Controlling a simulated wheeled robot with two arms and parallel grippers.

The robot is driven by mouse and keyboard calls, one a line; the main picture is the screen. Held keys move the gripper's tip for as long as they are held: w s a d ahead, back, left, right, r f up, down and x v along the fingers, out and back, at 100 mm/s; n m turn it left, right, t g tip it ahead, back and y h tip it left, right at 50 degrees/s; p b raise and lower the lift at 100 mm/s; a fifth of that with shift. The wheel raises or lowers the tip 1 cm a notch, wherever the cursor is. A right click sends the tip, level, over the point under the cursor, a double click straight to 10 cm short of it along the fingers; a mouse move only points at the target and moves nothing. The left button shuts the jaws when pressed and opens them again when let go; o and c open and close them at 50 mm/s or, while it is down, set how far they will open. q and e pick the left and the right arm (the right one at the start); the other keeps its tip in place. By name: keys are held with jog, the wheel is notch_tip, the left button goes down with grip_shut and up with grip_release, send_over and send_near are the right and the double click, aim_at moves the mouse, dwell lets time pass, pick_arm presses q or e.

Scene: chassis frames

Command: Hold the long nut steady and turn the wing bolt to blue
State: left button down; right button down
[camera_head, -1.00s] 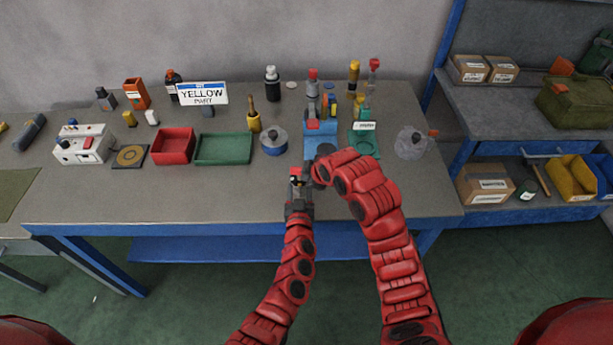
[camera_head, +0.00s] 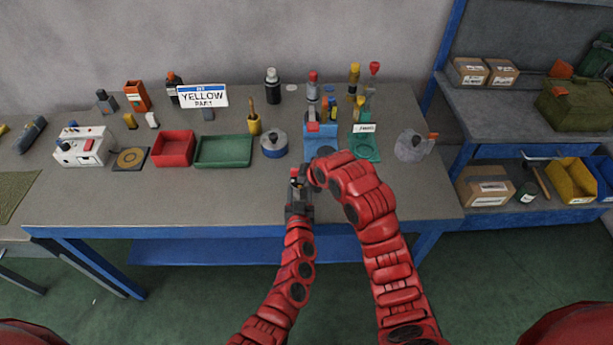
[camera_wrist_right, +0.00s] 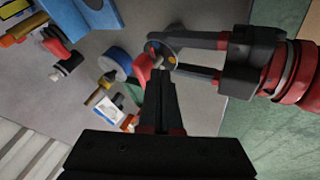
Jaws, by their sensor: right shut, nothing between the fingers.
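My left gripper (camera_head: 298,190) is near the table's front edge. The right wrist view shows its two parallel fingers (camera_wrist_right: 178,54) coming in from the right, apart, with a dark round part carrying small coloured marks at their tips. This looks like the long nut (camera_wrist_right: 157,47), held between them. The red wing bolt (camera_wrist_right: 143,66) sticks out beside it; which mark it points to is too small to tell. My right gripper (camera_wrist_right: 160,78) is shut and empty, its tips close below the wing bolt. In the head view, my right wrist hides most of its fingers.
A blue block-like stand (camera_head: 320,140) is just beyond the grippers. A blue round pot (camera_head: 273,145), a green tray (camera_head: 224,150) and a red tray (camera_head: 172,148) lie to the left. The front left of the table is clear.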

pick_arm(q)
jog(key=shift+s+f, duration=0.1)
jog(key=shift+f, duration=0.05)
pick_arm(e)
jog(key=s+f+v, duration=0.1)
jog(key=s+v, duration=0.1)
jog(key=v, duration=1)
jog(key=shift+s+f, duration=0.2)
jog(key=shift+f, duration=0.1)
jog(key=shift+d, duration=0.15)
pick_arm(q)
jog(key=shift+c, duration=1.1)
grip_release()
